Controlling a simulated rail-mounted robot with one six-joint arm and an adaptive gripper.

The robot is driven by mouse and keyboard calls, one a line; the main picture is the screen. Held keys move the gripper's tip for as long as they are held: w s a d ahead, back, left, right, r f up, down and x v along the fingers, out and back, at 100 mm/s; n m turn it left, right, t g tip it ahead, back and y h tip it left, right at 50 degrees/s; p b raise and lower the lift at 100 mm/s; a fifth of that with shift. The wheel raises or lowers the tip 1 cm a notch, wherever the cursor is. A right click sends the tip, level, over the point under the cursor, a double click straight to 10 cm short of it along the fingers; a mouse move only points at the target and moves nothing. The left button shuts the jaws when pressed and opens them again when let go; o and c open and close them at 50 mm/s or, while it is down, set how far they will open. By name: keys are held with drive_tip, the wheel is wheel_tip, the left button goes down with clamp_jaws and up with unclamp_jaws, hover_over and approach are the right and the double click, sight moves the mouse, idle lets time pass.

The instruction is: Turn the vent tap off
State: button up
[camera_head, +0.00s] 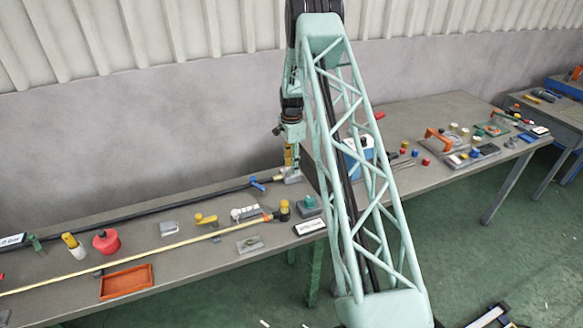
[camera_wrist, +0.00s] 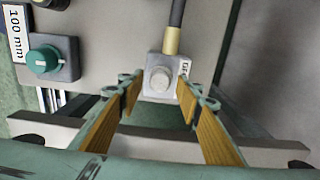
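My gripper (camera_head: 290,158) points down above a grey block (camera_head: 292,177) at the end of a black hose. In the wrist view, my gripper (camera_wrist: 158,98) is open, its two tan pads apart. The block (camera_wrist: 149,91) shows between and beyond the fingertips, with a round grey knob (camera_wrist: 160,79) and a small label I cannot read. I cannot tell whether the pads touch it. A blue-handled tap (camera_head: 258,184) sits by the hose, and a yellow-handled one (camera_head: 205,219) lies further left. No readable label shows which one is the vent tap.
A teal knob on a grey box (camera_head: 308,207) stands near the bench's right end, also in the wrist view (camera_wrist: 44,60). A "100 mm" plate (camera_head: 309,227) lies before it. A yellow rod (camera_head: 150,258), red container (camera_head: 106,241) and orange tray (camera_head: 127,282) are left. A gap separates the second bench (camera_head: 420,115).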

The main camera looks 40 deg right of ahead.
drive_tip(key=shift+f, duration=0.5)
drive_tip(key=shift+c, duration=0.7)
drive_tip(key=c, duration=0.7)
